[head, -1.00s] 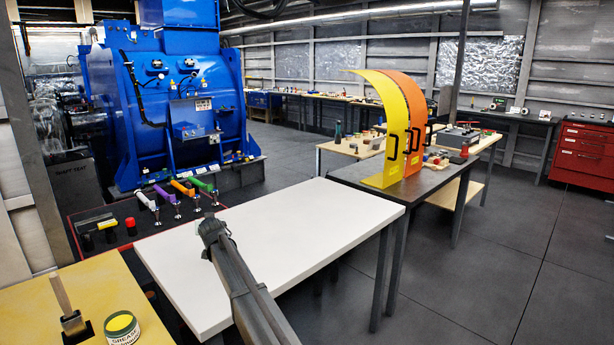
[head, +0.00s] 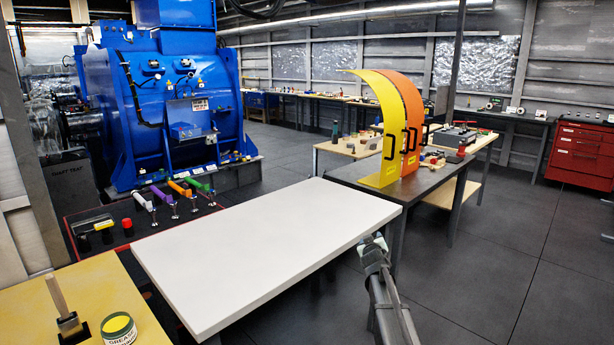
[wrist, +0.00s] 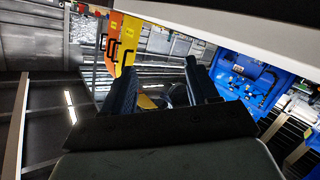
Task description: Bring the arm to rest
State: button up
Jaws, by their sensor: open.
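My arm reaches up from the bottom of the head view, right of centre. In the head view its end is by the right edge of the white table (head: 265,245), and the fingers cannot be made out there. In the wrist view my gripper (wrist: 160,82) has its two dark fingers apart, with nothing between them. The pale table edge (wrist: 240,25) crosses the top right of the wrist view, close to the gripper. I cannot tell whether the arm touches the table.
Yellow (head: 389,120) and orange (head: 412,125) curved panels stand on a dark table behind. A grease tin (head: 118,329) and a brush (head: 66,310) are on the yellow table at left. Coloured-handled tools (head: 178,188) sit near the blue motor (head: 170,100). Floor at right is clear.

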jog(key=s+d+f+h, duration=0.1)
jog(key=s+d+f, duration=0.1)
jog(key=s+d, duration=0.35)
jog(key=s+d+f+h, duration=0.1)
jog(key=s+d+f, duration=0.1)
jog(key=d, duration=0.7)
jog(key=s+a+f+m+g, duration=0.1)
jog(key=s+a+f+g, duration=0.15)
jog(key=s+f, duration=0.6)
jog(key=s+a+f+g, duration=0.2)
jog(key=s+f+g, duration=0.25)
jog(key=f, duration=0.65)
jog(key=s+a+f+m+g, duration=0.1)
jog(key=s+a+f+g, duration=0.1)
jog(key=s+f, duration=0.7)
jog(key=s+a+f+g+y, duration=0.2)
jog(key=s+a+f+g, duration=0.15)
jog(key=s+f, duration=0.6)
jog(key=s+a+f+g, duration=0.2)
jog(key=s+a+g, duration=0.1)
jog(key=s, duration=0.8)
jog(key=s+a+f+m+g+y, duration=0.1)
jog(key=s+a+f+g, duration=0.1)
jog(key=s, duration=0.9)
jog(key=s+a+f+g+y, duration=0.1)
jog(key=s+a+g, duration=0.3)
jog(key=s, duration=0.8)
jog(key=shift+a+f+m, duration=0.3)
jog(key=shift+a+f, duration=0.2)
jog(key=shift+a, duration=0.3)
